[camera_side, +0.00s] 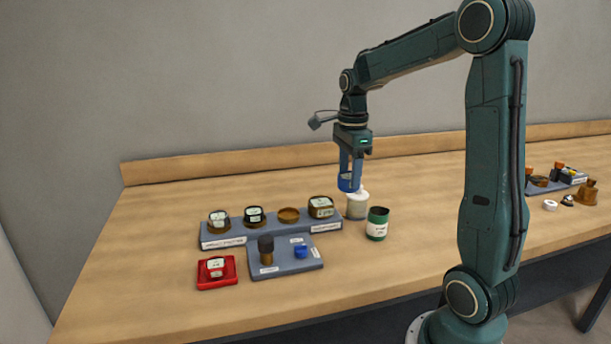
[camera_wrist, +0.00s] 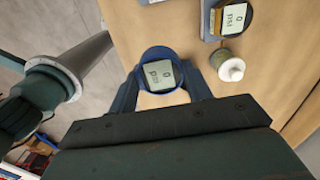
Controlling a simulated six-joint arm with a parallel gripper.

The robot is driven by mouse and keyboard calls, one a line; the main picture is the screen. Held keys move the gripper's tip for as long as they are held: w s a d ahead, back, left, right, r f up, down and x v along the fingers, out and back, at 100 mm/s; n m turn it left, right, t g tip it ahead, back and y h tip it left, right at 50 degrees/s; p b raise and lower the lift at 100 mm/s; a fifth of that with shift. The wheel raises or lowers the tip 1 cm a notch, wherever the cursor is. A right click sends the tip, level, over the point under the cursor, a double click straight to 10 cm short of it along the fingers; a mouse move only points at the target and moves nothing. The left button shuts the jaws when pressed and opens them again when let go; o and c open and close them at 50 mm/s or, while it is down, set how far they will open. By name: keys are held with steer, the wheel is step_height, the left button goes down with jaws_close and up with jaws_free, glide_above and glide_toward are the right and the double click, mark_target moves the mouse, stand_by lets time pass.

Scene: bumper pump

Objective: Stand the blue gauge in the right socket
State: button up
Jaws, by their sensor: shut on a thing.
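My gripper (camera_side: 350,180) points down and is shut on the blue gauge (camera_wrist: 160,71), holding it in the air. The gauge has a round blue rim and a pale display, facing my wrist camera. In the side view the blue gauge (camera_side: 345,183) is partly covered by the fingers. It hangs above and slightly left of a cream jar. A long grey rack (camera_side: 238,235) holds several dark round gauges. One brown round place (camera_side: 288,215), second from the right, shows no gauge face. The rack labels are too small to read, so I cannot tell which place is the right socket.
The cream jar (camera_side: 357,206) and a green cup (camera_side: 377,224) stand right of the rack. A grey plate in front holds a black-topped brown post (camera_side: 266,250) and a small blue piece (camera_side: 300,252). A red tray (camera_side: 230,281) with a gauge is at front left. The front right tabletop is clear.

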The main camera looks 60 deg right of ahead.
steer(key=shift+w, duration=0.1)
steer(key=shift+w+d+r, duration=0.25)
steer(key=shift+w, duration=0.3)
steer(key=w+d+r, duration=0.1)
steer(key=w+r, duration=0.1)
steer(key=w, duration=0.7)
steer(key=w+d+r, duration=0.1)
steer(key=w+r, duration=0.1)
steer(key=w, duration=0.7)
steer(key=shift+d+r, duration=0.2)
steer(key=shift+d, duration=0.15)
step_height(320, 180, down, 16)
steer(key=shift+r, duration=0.15)
steer(key=shift+f, duration=2.15)
steer(key=shift+f, duration=0.15)
